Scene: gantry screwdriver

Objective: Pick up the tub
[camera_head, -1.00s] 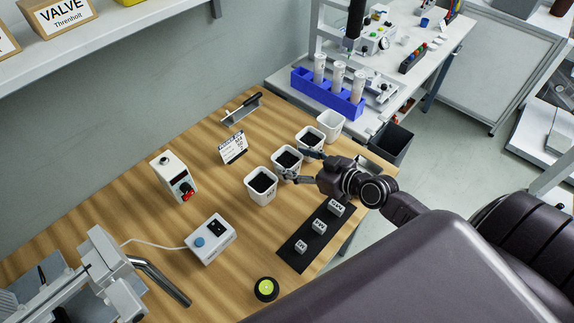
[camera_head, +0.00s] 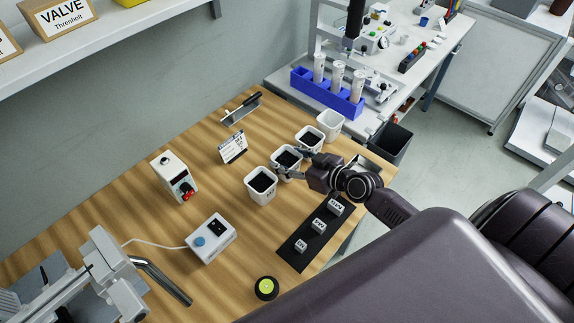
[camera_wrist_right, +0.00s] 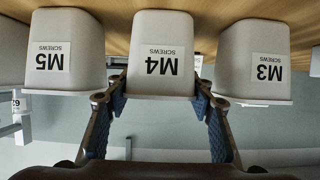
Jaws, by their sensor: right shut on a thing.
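The white tub labelled M4 SCREWS (camera_wrist_right: 162,55), full of dark screws, is the middle one of three filled tubs on the wooden bench. It also shows in the head view (camera_head: 287,171). My right gripper (camera_head: 290,166) comes in from the right and is shut on this tub, one finger on each side, as the right wrist view (camera_wrist_right: 160,92) shows upside down. The tub is upright among its neighbours; I see no clear gap under it. The M5 tub (camera_wrist_right: 66,50) and the M3 tub (camera_wrist_right: 255,60) stand close on either side. My left gripper is out of view.
An empty white tub (camera_head: 331,125) stands at the far end of the row. A black strip with small labelled blocks (camera_head: 288,254) lies in front. A card sign (camera_head: 233,147), a red-button box (camera_head: 175,177) and a blue-button box (camera_head: 211,239) stand leftward. A blue rack (camera_head: 328,95) is behind.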

